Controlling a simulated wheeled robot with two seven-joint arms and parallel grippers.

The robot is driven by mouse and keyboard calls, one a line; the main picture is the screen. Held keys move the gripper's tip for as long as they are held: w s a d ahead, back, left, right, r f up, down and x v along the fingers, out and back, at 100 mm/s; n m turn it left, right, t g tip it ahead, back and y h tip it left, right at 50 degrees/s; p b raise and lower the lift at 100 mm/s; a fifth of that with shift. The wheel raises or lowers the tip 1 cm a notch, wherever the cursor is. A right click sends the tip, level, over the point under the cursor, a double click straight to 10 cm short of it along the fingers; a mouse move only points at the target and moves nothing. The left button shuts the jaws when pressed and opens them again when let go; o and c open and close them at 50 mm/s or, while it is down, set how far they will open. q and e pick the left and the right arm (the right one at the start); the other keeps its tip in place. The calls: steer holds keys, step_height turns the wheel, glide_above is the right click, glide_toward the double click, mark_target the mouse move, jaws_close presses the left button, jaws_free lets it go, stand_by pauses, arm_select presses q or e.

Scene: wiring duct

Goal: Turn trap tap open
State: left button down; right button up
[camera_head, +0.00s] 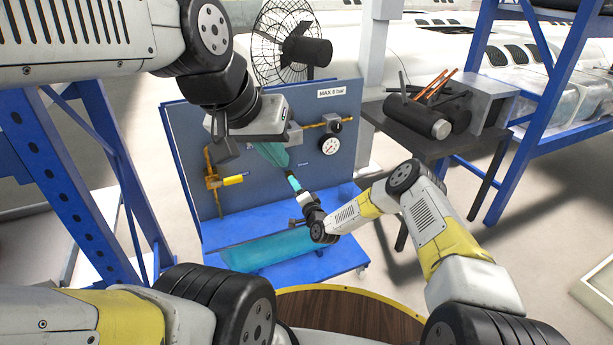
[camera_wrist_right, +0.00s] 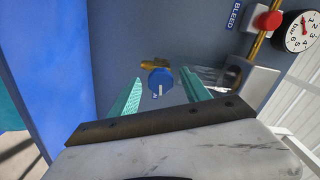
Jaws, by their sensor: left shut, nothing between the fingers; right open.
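A round blue tap (camera_wrist_right: 160,82) with a white mark sits on the grey-blue panel in the right wrist view, with a short brass fitting beside it. My right gripper (camera_head: 293,183) is open in front of the panel. Its teal fingers lie on either side of the tap in the right wrist view; I cannot tell whether they touch it. In the head view the tap is not clearly visible near the grippers. My left gripper (camera_head: 271,154) is shut and empty, higher up in front of the panel (camera_head: 185,140).
A pressure gauge (camera_head: 330,145) and brass pipe are on the panel, with a red knob (camera_wrist_right: 268,20) near a BLEED label. A yellow-handled valve (camera_head: 232,180) is at left. A dark table (camera_head: 400,135) stands at right.

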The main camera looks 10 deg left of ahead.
steer(key=v, duration=0.7)
steer(key=shift+s+d, duration=0.25)
steer(key=shift+s, duration=0.1)
